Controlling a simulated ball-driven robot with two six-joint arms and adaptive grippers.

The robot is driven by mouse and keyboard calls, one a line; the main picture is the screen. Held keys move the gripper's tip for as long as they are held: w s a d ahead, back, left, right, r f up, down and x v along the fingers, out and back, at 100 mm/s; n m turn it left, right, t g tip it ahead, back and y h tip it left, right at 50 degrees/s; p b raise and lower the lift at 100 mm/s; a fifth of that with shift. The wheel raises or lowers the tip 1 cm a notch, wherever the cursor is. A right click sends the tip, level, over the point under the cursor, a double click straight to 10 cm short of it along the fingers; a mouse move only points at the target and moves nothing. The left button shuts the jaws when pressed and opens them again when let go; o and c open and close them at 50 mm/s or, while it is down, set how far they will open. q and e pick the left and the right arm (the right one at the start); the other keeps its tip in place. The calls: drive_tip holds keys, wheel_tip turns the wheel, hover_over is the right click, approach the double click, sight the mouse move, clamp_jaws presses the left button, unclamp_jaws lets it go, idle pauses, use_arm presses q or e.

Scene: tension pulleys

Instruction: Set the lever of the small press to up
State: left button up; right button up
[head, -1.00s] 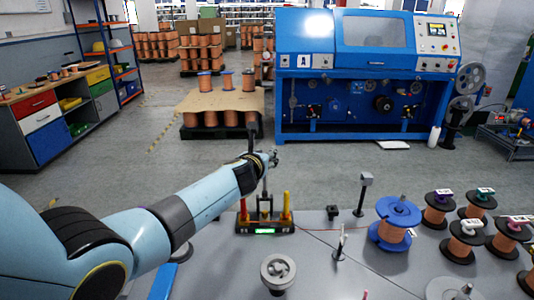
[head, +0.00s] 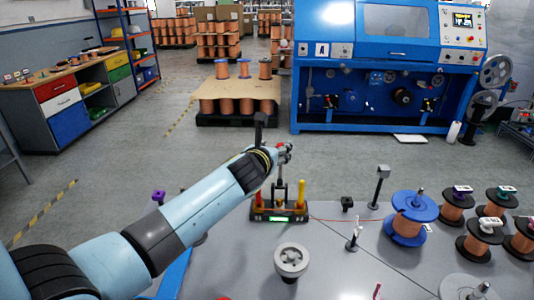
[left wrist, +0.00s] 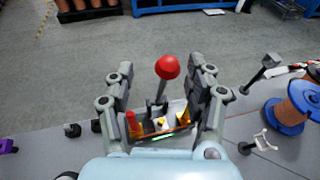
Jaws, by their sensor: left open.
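The small press (head: 279,215) stands at the back edge of the grey table, with a red post on its left, a yellow post on its right and a green display in front. Its lever (head: 281,190) stands about upright in the middle. In the left wrist view, the lever's red ball knob (left wrist: 167,67) shows between the two fingers of my left gripper (left wrist: 161,72). These fingers are open, with visible space on both sides of the knob. In the head view, my left gripper (head: 284,152) is above the press and partly hides the lever's top. My right gripper is not in view.
A grey round knob-like part (head: 291,260) stands in front of the press. A blue spool (head: 407,215) and several copper spools stand to the right. A grey post (head: 379,183) and a small white stand (head: 354,233) stand between. Open floor lies behind the table.

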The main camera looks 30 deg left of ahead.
use_arm(q)
drive_tip(key=v, duration=0.5)
drive_tip(key=shift+s, duration=0.35)
